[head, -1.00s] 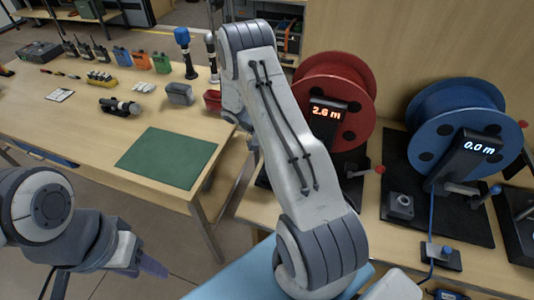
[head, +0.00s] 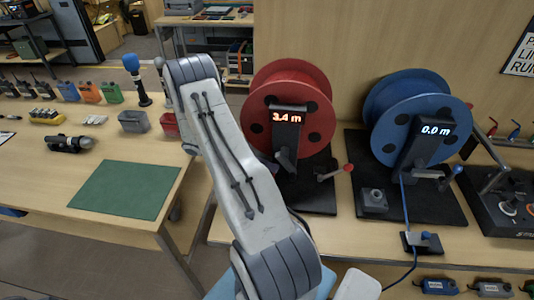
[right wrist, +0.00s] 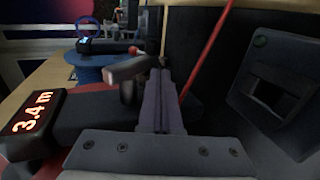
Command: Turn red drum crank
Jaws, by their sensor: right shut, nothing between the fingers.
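The red drum (head: 262,85) stands on its black base behind my right arm, and its display (head: 287,118) reads 3.4 m. In the right wrist view the display (right wrist: 32,112) is at the left, and a grey crank arm (right wrist: 127,68) lies just beyond the fingertips. My right gripper (right wrist: 159,80) is shut and empty; I cannot tell whether it touches the crank. In the head view my arm mostly hides this gripper. My left gripper is out of view.
A blue drum (head: 414,109) reading 0.0 m stands to the right, with its own crank and a blue cable. In the wrist view a red cable (right wrist: 211,45) runs up close right of the fingers. A side table with a green mat (head: 125,190) is at the left.

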